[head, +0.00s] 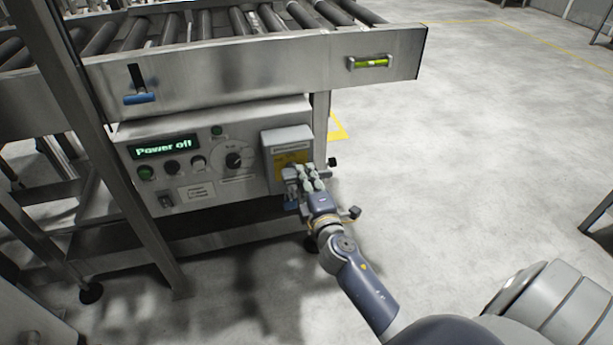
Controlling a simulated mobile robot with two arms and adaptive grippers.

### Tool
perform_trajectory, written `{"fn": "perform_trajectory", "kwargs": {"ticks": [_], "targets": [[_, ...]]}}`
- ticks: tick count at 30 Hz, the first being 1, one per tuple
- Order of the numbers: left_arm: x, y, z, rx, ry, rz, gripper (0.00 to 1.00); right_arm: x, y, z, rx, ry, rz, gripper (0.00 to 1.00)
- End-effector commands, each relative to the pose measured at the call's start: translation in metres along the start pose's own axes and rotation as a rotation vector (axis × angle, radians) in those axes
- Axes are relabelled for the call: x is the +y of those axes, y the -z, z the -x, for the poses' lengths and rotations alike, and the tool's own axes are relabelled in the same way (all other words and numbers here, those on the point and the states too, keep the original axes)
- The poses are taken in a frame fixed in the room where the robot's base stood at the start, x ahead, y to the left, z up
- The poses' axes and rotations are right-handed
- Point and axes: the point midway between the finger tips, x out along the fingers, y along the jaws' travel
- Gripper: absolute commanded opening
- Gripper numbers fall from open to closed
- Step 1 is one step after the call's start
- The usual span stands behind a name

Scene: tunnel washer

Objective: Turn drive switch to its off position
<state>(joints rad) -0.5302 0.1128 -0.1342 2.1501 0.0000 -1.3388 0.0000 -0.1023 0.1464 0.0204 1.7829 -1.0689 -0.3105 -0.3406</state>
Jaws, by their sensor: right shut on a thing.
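The grey control panel (190,170) is mounted under a roller conveyor. Its green display (164,147) reads "Power off". At its right end is a grey box with a yellow label (292,157), where the drive switch appears to be. My right gripper (298,180) is at the lower front of this box, shut on a part there, apparently the switch handle. My fingers hide most of that part, so its exact position cannot be told. My left gripper is not in view.
The panel also has a round black dial (234,160) and several push buttons. The conveyor frame (250,72) overhangs the panel and carries a spirit level (369,62). A slanted metal post (110,150) stands at left. The concrete floor at right is mostly clear.

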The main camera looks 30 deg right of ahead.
Motion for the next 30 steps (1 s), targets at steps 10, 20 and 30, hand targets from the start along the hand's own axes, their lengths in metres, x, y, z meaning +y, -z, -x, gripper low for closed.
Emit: {"fn": "perform_trajectory", "kwargs": {"ticks": [10,20,30], "targets": [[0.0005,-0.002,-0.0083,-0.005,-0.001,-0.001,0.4,0.0027,-0.0001,-0.0006,0.0,-0.003,0.047,0.0],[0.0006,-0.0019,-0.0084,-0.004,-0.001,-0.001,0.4,0.0027,-0.0002,-0.0007,0.0,-0.003,0.048,0.29],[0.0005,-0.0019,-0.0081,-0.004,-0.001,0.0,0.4,0.0016,-0.0001,-0.0002,0.0,-0.001,0.045,0.4]]}}
